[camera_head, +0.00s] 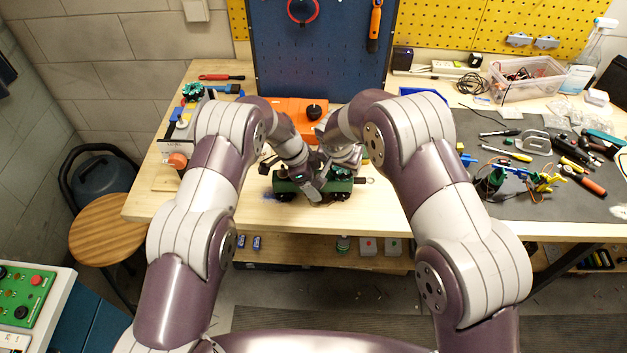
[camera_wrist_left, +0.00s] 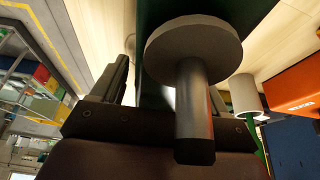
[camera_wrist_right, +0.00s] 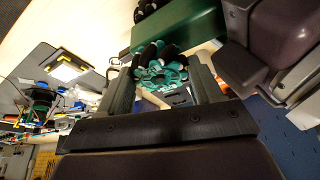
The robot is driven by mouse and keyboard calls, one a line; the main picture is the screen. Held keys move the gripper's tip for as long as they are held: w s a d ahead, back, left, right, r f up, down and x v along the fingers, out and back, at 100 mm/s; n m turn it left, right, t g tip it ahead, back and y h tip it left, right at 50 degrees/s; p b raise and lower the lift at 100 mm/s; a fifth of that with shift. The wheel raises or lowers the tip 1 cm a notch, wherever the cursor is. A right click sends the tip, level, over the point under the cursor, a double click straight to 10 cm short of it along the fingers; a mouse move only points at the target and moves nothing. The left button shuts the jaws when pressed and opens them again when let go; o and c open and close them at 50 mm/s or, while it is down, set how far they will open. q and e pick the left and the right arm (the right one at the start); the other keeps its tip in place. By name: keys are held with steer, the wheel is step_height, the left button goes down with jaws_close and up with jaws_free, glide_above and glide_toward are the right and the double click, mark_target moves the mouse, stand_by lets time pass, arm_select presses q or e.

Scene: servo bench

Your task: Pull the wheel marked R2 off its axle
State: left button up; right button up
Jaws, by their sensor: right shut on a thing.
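The green chassis (camera_head: 342,186) lies on the bench near its front edge, with dark wheels at its sides. My right gripper (camera_head: 346,160) is at its right end. In the right wrist view, a green and black roller wheel (camera_wrist_right: 160,70) sits between the fingers (camera_wrist_right: 164,88), which are shut on it, beside the green body (camera_wrist_right: 185,28). I cannot read an R2 mark. My left gripper (camera_wrist_left: 165,95) is at the chassis, its fingers apart. A grey disc with a post (camera_wrist_left: 193,55) stands in front of them and hides part of the gap.
An orange box (camera_head: 290,108) stands behind the chassis, before a blue board (camera_head: 320,60). A dark mat (camera_head: 510,205) with several loose tools lies to the right. A clear bin (camera_head: 527,82) is at the back right. Bare wood lies at the left front.

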arm_select(q)
steer(key=v, duration=1.2)
steer(key=shift+a+r, duration=0.1)
steer(key=shift+r, duration=0.15)
arm_select(e)
steer(key=shift+r, duration=0.4)
arm_select(q)
steer(key=shift+r+p, duration=1.2)
steer(key=shift+p, duration=0.25)
arm_select(e)
steer(key=shift+r, duration=2.85)
arm_select(q)
step_height(320, 180, up, 7)
steer(key=p, duration=0.3)
arm_select(e)
step_height(320, 180, up, 3)
steer(key=shift+r, duration=0.1)
